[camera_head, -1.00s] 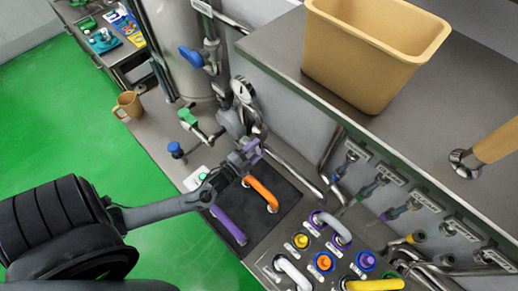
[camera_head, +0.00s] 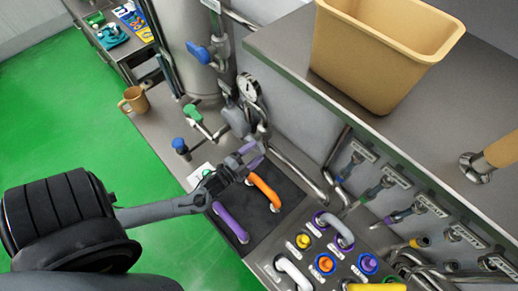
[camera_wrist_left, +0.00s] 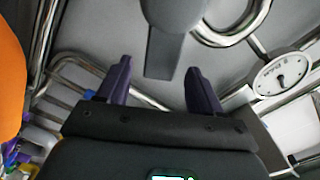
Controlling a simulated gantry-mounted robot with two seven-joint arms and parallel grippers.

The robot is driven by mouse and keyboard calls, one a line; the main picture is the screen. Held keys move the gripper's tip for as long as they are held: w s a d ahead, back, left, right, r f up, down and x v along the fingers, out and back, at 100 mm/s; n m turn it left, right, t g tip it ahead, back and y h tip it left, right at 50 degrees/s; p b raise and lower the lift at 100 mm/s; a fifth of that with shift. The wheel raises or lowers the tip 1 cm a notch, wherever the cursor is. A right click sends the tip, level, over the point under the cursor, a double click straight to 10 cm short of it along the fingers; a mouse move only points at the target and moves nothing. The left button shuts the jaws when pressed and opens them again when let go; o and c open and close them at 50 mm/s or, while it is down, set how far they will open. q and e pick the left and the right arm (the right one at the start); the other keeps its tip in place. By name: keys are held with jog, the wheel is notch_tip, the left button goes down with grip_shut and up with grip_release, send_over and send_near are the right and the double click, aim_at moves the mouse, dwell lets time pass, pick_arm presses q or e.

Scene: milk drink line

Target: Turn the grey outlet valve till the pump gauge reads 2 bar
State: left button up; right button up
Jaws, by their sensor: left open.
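The pump gauge (camera_head: 249,87) is a white round dial on the pipework. It also shows at the right of the left wrist view (camera_wrist_left: 281,72); its reading is too small to make out. The grey outlet valve (camera_head: 237,121) is by the pipes just below the gauge. In the left wrist view its dark grey handle (camera_wrist_left: 165,42) points down toward the gap between my fingers. My left gripper (camera_head: 250,158) has purple fingertips and is open. It is just short of the handle, with nothing between its fingers (camera_wrist_left: 155,84). My right gripper is not in view.
Blue-handled (camera_head: 197,50) and green-handled (camera_head: 193,113) valves stand nearby. An orange handle (camera_head: 264,191) and a purple handle (camera_head: 231,222) lie on the black mat (camera_head: 285,210). A tan bin (camera_head: 372,65) stands on the shelf. A mug (camera_head: 134,100) is at the counter edge.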

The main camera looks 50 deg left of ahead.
pick_arm(q)
jog(key=s+b, duration=0.1)
jog(key=s, duration=0.6)
jog(key=shift+s+d, duration=0.15)
jog(key=shift+d, duration=0.15)
jog(key=w+d+r+n+g+p, duration=0.25)
jog(key=d+r+p, duration=0.2)
jog(key=r, duration=0.35)
jog(key=w+d+r+n+g+p, duration=0.2)
jog(key=w+d+r+n+p, duration=0.15)
jog(key=d+r, duration=0.3)
jog(key=s+d+n+g+h, duration=0.1)
jog(key=s+d+n+g, duration=0.2)
jog(key=s+g, duration=0.7)
jog(key=s, duration=0.2)
jog(key=shift+s+d+h, duration=0.15)
jog(key=shift+s+h, duration=0.15)
jog(key=shift+h, duration=0.1)
